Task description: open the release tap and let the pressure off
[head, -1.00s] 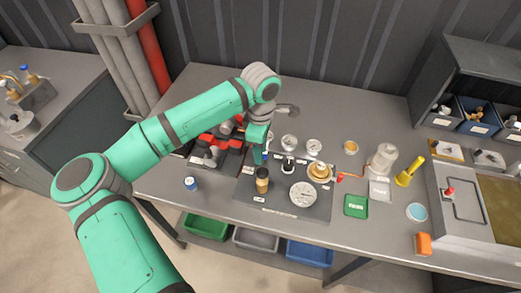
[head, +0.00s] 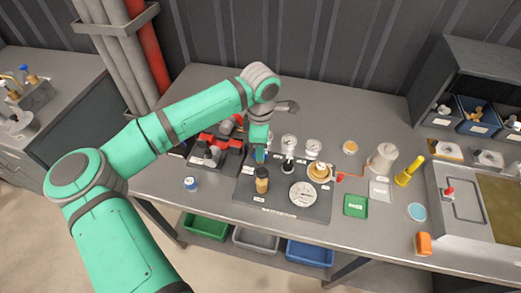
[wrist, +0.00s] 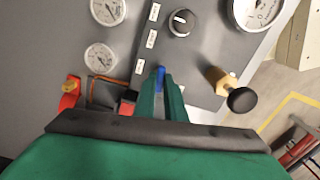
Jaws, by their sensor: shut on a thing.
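My gripper (head: 259,155) points down at the dark panel (head: 283,208) on the bench. In the wrist view its two green fingers (wrist: 162,88) are shut on a small blue handle (wrist: 160,73), which I take to be the release tap. Only the handle's tip shows; the fingers hide the rest, so its turn angle cannot be told. A brass stem with a black knob (wrist: 241,99) stands to the right of the fingers in the wrist view; it also shows in the head view (head: 262,181). A large white gauge (head: 302,194) lies on the panel; its reading is too small to tell.
Two smaller gauges (wrist: 101,58) (wrist: 107,10) and a black round knob (wrist: 181,22) are close to the fingers. A red and black device (head: 215,150) stands left of the panel.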

